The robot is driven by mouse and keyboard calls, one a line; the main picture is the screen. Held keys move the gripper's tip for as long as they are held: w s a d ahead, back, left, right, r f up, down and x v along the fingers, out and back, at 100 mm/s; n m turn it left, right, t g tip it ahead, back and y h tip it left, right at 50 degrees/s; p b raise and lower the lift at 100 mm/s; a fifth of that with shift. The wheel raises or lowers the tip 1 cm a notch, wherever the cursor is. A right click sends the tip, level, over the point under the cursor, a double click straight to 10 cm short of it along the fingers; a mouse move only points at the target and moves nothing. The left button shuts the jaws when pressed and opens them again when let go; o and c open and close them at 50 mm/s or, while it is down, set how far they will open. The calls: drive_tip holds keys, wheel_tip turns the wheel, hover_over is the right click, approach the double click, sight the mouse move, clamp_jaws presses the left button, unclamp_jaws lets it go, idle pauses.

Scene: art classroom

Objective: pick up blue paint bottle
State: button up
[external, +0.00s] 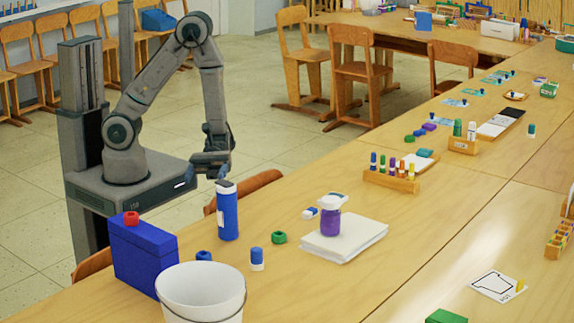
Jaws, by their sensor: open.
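A tall blue paint bottle (227,214) stands upright near the left edge of the long table. It has a white band and a dark top. My gripper (210,170) hangs from the bent arm just above and slightly left of the bottle's top, pointing down. The gripper is open and seems to hold nothing. In this view the fingertips lie close to the bottle's top; I cannot tell whether they touch it. A smaller blue bottle with a white base (257,260) stands to the right of the tall one.
A blue box (144,255) with a red cap and a white bucket (200,290) stand in front. A small blue item (203,256) and a green one (278,237) lie near the bottle. A purple bottle (331,221) stands on a paper stack (345,244). A chair (247,188) borders the table.

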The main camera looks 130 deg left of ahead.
drive_tip(key=w+a+r+n+t+y+p, duration=0.1)
drive_tip(key=w+a+n+t+y+p, duration=0.1)
drive_tip(key=a+n+t, duration=0.2)
approach(227, 193)
drive_tip(key=x, duration=0.4)
drive_tip(key=shift+d+r+p, duration=0.2)
drive_tip(key=shift+r+p, duration=0.05)
drive_tip(key=shift+p, duration=0.05)
drive_tip(key=x, duration=0.3)
drive_tip(key=p+x, duration=0.1)
drive_tip(key=x, duration=0.1)
drive_tip(key=shift+w+a+f, duration=0.1)
drive_tip(key=shift+f, duration=0.2)
clamp_jaws()
